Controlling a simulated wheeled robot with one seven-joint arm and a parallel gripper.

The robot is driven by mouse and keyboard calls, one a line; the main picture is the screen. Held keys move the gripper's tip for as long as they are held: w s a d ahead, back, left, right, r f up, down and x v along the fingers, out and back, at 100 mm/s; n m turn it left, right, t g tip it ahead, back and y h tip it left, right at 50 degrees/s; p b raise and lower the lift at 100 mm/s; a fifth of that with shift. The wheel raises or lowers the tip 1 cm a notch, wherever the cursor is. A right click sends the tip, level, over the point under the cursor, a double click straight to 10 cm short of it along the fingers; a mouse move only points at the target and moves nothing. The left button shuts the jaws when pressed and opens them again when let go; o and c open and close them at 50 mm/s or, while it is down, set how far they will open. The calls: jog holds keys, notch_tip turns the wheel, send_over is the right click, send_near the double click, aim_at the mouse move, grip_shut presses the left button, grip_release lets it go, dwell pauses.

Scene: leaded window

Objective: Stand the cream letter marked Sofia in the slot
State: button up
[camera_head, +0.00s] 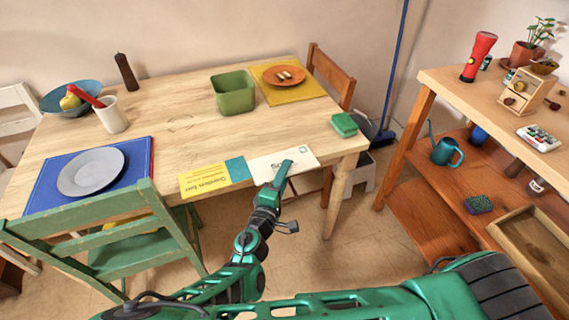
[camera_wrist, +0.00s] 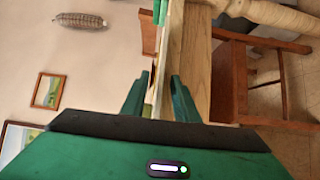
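The cream letter (camera_head: 298,160) lies flat at the table's near edge. Its dark lettering is upside down and partly hidden by my gripper, so I cannot read the whole name. My gripper (camera_head: 284,168) is over or at the letter's near side in the head view. In the wrist view my gripper (camera_wrist: 159,85) has its fingers apart, with the table edge seen side-on between and beyond them. I cannot tell whether the letter's edge lies between the fingers. I cannot make out a slot for certain; a small wooden holder (camera_head: 520,92) stands on the right-hand bench.
A yellow and teal card (camera_head: 205,180) lies left of the letter on the table (camera_head: 175,135). A green box (camera_head: 344,124) stands near the right corner. A green chair (camera_head: 130,240) is at the near left. Open floor lies between table and bench (camera_head: 435,85).

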grip_shut()
